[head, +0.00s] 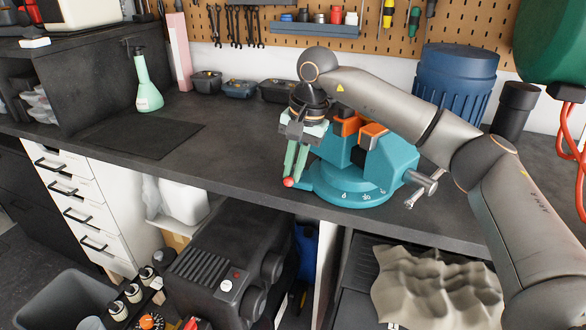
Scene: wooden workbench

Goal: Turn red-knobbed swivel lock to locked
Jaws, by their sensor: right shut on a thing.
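A teal bench vise (345,181) with orange jaw pads stands near the front edge of the workbench, on a round base with scale marks. The red knob of the swivel lock (288,182) shows at the left front of this base. My right gripper (291,174) reaches down to it from above, with its pale green fingers shut on the swivel lock at the red knob. The fingers hide most of the lock's lever, so its exact angle cannot be told. My left gripper is not in view.
A blue ribbed bin (454,82) and a black cylinder (514,109) stand behind and right of the vise. Small dark trays (240,89) line the wall. A green bottle (146,92) and a dark mat (150,136) are at left. The bench left of the vise is clear.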

